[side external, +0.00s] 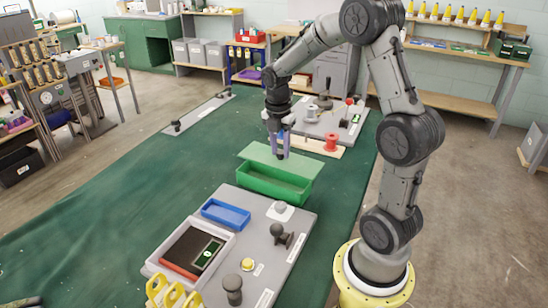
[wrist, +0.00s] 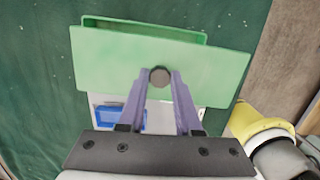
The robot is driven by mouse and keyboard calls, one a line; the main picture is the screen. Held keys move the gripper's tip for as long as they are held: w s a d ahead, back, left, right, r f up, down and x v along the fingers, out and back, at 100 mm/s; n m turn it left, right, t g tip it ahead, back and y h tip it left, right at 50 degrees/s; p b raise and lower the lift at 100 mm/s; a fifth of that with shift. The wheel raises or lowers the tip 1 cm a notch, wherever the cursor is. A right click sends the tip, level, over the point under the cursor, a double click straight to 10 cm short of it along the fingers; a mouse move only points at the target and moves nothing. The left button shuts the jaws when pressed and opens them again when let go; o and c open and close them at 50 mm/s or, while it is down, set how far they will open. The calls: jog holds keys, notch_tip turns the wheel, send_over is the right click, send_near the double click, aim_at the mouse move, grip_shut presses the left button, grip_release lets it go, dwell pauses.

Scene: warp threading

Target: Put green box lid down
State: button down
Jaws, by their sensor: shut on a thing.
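The green box (side external: 270,183) stands on the dark green table, its front wall facing the side camera. The light green lid (side external: 256,153) is over the box's far side, set askew to it, and also shows in the wrist view (wrist: 105,62). My gripper (side external: 281,150) is above the lid, fingers pointing down. In the wrist view my gripper (wrist: 159,80) is shut on the lid's dark round knob (wrist: 159,77). Part of the box's rim (wrist: 145,25) shows past the lid's upper edge. I cannot tell whether lid and box touch.
A grey board in front carries a blue tray (side external: 226,214), a black tray (side external: 193,250) and dark knobs (side external: 233,289). Behind my gripper are a red spool (side external: 331,141) and another grey board with small parts. The cloth left of the box is clear.

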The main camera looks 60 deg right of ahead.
jog(key=s+a+r, duration=0.5)
jog(key=s, duration=0.3)
jog(key=shift+s+a+r, duration=0.15)
jog(key=shift+s+a, duration=0.1)
jog(key=shift+s, duration=0.05)
jog(key=w+r+n, duration=0.2)
jog(key=w+n, duration=0.1)
jog(key=w, duration=0.3)
jog(key=w+a+f+n+t, duration=0.1)
jog(key=w+a+n, duration=0.6)
jog(key=w+a, duration=0.8)
jog(key=w+a+f, duration=0.3)
jog(key=w+f, duration=0.9)
jog(key=f, duration=0.1)
jog(key=shift+f, duration=0.6)
jog(key=c, duration=0.6)
grip_release()
